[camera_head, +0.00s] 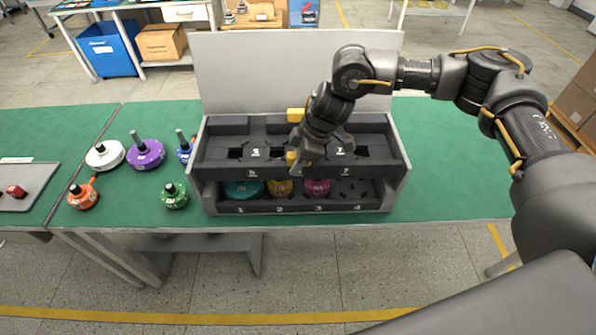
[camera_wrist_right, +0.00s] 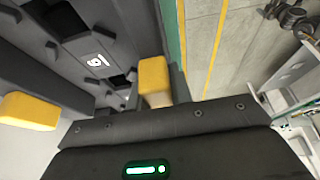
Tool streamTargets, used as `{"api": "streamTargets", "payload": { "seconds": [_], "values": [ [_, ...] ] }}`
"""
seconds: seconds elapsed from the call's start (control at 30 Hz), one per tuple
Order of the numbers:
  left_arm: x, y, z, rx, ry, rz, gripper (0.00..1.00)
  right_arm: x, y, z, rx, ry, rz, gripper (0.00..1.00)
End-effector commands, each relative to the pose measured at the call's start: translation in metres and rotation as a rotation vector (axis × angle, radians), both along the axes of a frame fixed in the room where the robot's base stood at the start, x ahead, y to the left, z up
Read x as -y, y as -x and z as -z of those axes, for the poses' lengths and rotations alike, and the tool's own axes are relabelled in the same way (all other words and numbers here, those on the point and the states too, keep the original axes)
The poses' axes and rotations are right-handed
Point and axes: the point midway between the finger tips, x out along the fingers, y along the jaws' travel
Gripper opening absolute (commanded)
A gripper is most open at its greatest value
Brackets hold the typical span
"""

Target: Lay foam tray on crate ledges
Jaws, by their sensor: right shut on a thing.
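The dark foam tray (camera_head: 225,165), with square slots and white numbers, lies level across the upper part of the grey crate (camera_head: 397,160), between its side walls. My right gripper (camera_head: 295,137) reaches down onto it and is shut on its middle; its yellow fingertips show on either side. The wrist view also shows the foam tray (camera_wrist_right: 105,45) and the right gripper (camera_wrist_right: 95,97). Below is a lower foam layer (camera_head: 300,207) numbered 1 to 4, with teal (camera_head: 241,188), amber (camera_head: 279,187) and magenta (camera_head: 317,187) hub motors. The ledges are hidden, so contact cannot be told. My left gripper is out of view.
White (camera_head: 104,155), purple (camera_head: 146,154), blue (camera_head: 185,152), orange (camera_head: 82,196) and green (camera_head: 174,196) hub motors stand on the green table left of the crate. A grey tray (camera_head: 35,175) with a red part is farther left. The crate's raised lid (camera_head: 260,70) stands behind.

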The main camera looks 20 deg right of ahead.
Motion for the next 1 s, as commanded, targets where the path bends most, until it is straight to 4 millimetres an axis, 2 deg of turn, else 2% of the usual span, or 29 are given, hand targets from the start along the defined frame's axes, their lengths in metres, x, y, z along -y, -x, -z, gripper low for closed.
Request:
{"api": "streamTargets", "payload": {
  "seconds": [0.03,0.1,0.43,0.7,1.0],
  "values": [
    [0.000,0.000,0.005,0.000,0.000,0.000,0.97,0.000,0.002,0.010,-0.004,0.001,-0.001,0.00],
    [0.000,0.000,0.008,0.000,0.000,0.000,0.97,0.000,0.002,0.017,-0.005,0.000,-0.002,0.00],
    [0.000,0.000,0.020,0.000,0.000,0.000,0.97,0.000,0.002,0.046,-0.003,0.000,-0.001,0.00],
    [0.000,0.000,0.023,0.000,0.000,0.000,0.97,0.000,0.001,0.054,-0.001,0.000,0.000,0.00],
    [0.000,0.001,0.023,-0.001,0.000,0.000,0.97,0.000,0.001,0.055,-0.002,0.001,-0.002,0.00]
  ]
}}
